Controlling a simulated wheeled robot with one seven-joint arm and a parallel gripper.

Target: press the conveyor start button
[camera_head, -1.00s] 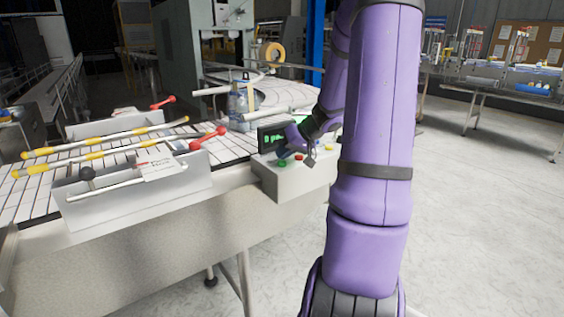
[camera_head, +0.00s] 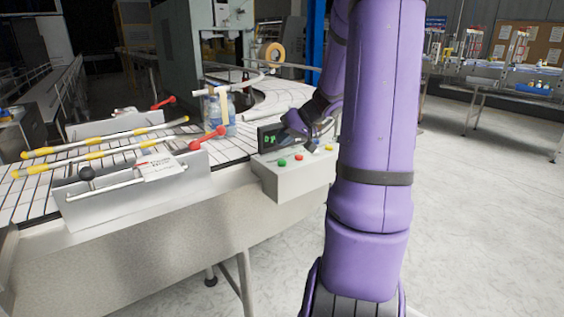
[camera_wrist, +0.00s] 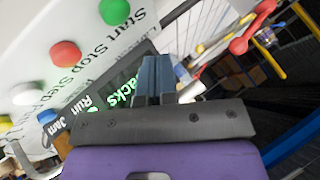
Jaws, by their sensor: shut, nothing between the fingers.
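The green button (camera_head: 283,162), labelled Start in the wrist view (camera_wrist: 115,11), sits on the pale control box (camera_head: 292,182) at the conveyor's edge. The red button (camera_head: 299,157), labelled Stop, is beside it and also shows in the wrist view (camera_wrist: 66,53). My gripper (camera_wrist: 155,78) is shut and empty. In the wrist view its fingertips lie in front of the dark display panel, apart from the green button. In the head view my gripper (camera_head: 318,130) is above the box, partly hidden by my wrist.
The display (camera_head: 270,138) stands at the back of the box with green lit characters. Bottles (camera_head: 219,110) stand on the conveyor (camera_head: 225,148) behind it. Red-knobbed rods (camera_head: 207,138) and yellow-ended rails lie to the left. The floor at right is clear.

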